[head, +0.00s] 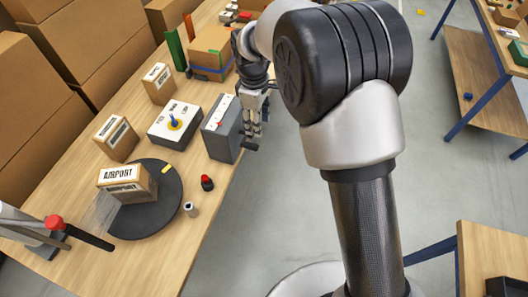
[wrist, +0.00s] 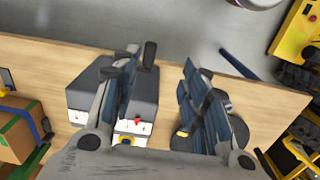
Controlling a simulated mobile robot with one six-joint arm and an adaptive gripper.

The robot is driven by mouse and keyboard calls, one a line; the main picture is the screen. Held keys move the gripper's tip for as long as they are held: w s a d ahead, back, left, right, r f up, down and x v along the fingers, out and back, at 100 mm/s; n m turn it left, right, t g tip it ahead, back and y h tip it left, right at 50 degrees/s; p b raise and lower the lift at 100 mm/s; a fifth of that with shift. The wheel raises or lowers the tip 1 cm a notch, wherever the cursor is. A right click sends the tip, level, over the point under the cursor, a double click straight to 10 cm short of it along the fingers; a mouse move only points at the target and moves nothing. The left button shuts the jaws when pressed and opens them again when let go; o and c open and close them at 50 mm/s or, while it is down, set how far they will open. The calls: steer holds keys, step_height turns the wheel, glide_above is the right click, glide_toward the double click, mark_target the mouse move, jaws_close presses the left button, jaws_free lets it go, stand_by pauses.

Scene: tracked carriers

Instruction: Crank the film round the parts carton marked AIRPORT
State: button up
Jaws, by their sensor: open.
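The parts carton marked AIRPORT (head: 128,183) sits on a dark round turntable (head: 150,222) at the table's front left. Clear film (head: 98,212) shows at the carton's left side, toward a post with a red top (head: 54,223). A grey box (head: 222,140) stands near the table's right edge; it also shows in the wrist view (wrist: 78,84). A dark handle knob (head: 251,146) sticks out on its right side and shows in the wrist view (wrist: 150,54). My gripper (head: 256,124) is open and empty beside the grey box, its fingers (wrist: 165,95) spread close to the knob.
A white-topped box with a blue lever (head: 174,124) stands left of the grey box. A red button (head: 207,182) and a small cylinder (head: 190,209) stand by the turntable. Other cartons (head: 116,138) and a taped carton (head: 212,50) stand farther back.

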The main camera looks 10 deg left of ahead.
step_height(320, 180, up, 2)
steer(key=a, duration=0.2)
steer(key=t+b, duration=0.1)
steer(key=b, duration=0.2)
glide_toward(251, 145)
steer(key=f, duration=0.6)
steer(key=w+f, duration=0.1)
steer(key=f, duration=0.2)
steer(key=shift+d, duration=0.15)
steer(key=shift+c, duration=0.6)
jaws_close()
